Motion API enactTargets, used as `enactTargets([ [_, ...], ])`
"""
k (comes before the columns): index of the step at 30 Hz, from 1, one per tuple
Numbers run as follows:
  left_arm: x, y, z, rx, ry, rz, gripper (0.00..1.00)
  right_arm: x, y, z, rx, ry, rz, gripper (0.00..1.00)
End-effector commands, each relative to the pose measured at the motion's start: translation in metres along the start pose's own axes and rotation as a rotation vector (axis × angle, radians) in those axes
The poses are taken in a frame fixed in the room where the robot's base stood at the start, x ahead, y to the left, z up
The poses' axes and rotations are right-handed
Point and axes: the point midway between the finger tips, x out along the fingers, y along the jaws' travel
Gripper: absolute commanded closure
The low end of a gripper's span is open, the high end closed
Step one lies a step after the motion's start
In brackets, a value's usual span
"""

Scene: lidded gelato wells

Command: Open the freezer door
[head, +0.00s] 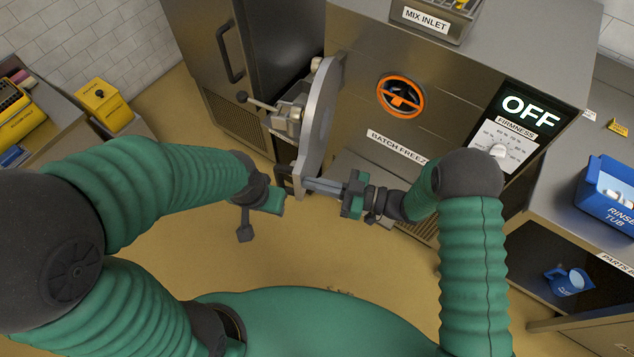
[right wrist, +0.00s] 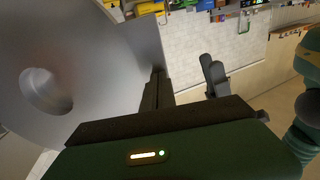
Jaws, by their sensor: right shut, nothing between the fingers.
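The batch freezer's round steel door (head: 325,115) stands swung out from the front panel (head: 355,65), nearly edge-on in the head view. The round opening with an orange dasher (head: 401,96) is uncovered. A latch with a black-knobbed lever (head: 262,104) is on the door's left side. My right gripper (head: 310,185) is shut and empty at the door's lower edge; I cannot tell whether it touches. In the right wrist view, the door (right wrist: 110,50) fills the left beside the shut fingers (right wrist: 157,88). My left gripper (head: 258,212) hangs left of the door, apart from it; its jaw gap is unclear.
A dark upright cabinet (head: 258,45) stands behind the door on the left. On the right are a counter with a blue rinse tub (head: 606,190) and a shelf with a blue jug (head: 568,280). A yellow box (head: 104,104) stands at left. The floor in front is clear.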

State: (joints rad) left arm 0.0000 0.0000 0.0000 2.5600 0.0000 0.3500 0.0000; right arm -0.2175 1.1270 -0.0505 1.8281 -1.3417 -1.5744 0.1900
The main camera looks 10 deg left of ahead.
Motion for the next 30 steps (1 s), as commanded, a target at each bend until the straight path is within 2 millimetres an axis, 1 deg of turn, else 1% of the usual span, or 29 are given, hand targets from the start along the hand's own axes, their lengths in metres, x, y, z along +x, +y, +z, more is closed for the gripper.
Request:
enactTargets([
  [5, -0.001, 0.0, 0.0, 0.0, 0.0, 0.0, 0.56, 0.026, -0.001, -0.002, -0.003, 0.006, 0.053, 1.0],
  [8, 0.0, 0.0, 0.0, 0.0, 0.0, 0.0, 0.56, 0.049, -0.002, -0.001, -0.003, 0.006, 0.107, 1.0],
  [11, 0.005, 0.0, 0.001, 0.0, 0.0, 0.0, 0.56, 0.077, -0.001, 0.001, -0.003, 0.006, 0.174, 1.0],
  [15, 0.016, 0.0, 0.004, 0.0, 0.0, 0.0, 0.56, 0.119, 0.004, 0.003, -0.005, 0.004, 0.272, 1.0],
  [21, 0.037, 0.0, 0.009, -0.001, 0.0, 0.0, 0.56, 0.17, 0.016, 0.006, -0.004, 0.002, 0.377, 1.0],
  [24, 0.047, 0.0, 0.011, 0.001, 0.0, 0.0, 0.56, 0.189, 0.023, 0.006, -0.003, 0.001, 0.389, 1.0],
  [27, 0.053, 0.0, 0.013, 0.001, 0.0, 0.0, 0.56, 0.202, 0.029, 0.004, -0.003, 0.001, 0.391, 1.0],
  [30, 0.057, 0.0, 0.013, 0.0, 0.0, 0.0, 0.56, 0.21, 0.032, 0.003, -0.001, 0.0, 0.391, 1.0],
])
